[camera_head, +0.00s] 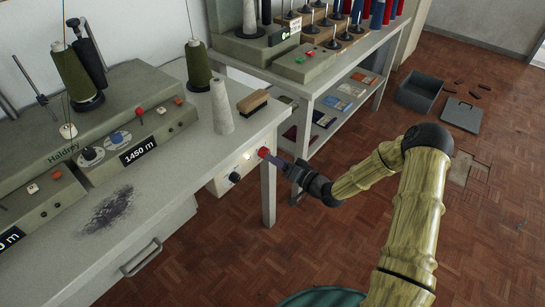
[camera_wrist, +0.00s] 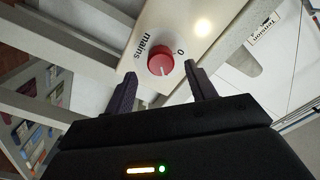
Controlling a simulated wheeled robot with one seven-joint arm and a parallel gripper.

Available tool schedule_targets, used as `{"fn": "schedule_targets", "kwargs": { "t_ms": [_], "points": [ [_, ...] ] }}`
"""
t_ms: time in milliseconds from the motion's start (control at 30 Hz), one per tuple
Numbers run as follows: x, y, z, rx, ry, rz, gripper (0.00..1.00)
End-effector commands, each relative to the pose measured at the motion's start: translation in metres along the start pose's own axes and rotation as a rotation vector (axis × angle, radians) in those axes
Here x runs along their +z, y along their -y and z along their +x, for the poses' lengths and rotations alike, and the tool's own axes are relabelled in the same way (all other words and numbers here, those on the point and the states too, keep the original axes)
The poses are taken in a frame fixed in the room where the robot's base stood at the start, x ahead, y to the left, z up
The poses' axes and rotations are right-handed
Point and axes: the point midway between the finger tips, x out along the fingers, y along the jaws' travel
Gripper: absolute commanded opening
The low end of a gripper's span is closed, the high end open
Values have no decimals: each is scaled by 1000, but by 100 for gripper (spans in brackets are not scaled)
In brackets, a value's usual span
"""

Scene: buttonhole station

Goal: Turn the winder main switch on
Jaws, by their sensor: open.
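The main switch is a red rotary knob (camera_head: 263,152) on the pale panel under the bench's right end. The wrist view shows the red knob (camera_wrist: 160,61) on a white round plate, with "mains" on one side and "0" on the other. A small light mark shows on the knob's lower edge; which setting it points to is hard to tell. My gripper (camera_wrist: 162,76) is open, with one finger on each side of the knob in that view. Whether they touch it is unclear. In the head view my gripper (camera_head: 277,161) is right at the knob.
A bright lamp (camera_wrist: 202,27) and a black knob (camera_head: 235,177) sit on the same panel. The bench leg (camera_head: 268,194) stands close by. Above are a grey cone (camera_head: 221,107) and a brush (camera_head: 253,103).

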Motion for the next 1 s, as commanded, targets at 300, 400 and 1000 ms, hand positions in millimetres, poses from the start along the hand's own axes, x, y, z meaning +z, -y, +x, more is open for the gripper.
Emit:
{"fn": "schedule_targets", "kwargs": {
  "t_ms": [300, 400, 1000],
  "points": [
    [-1, 0, -65, 4, -2, 3, 56],
    [-2, 0, -85, 4, -2, 1, 56],
    [0, 0, -148, 1, -1, 1, 56]
  ]
}}
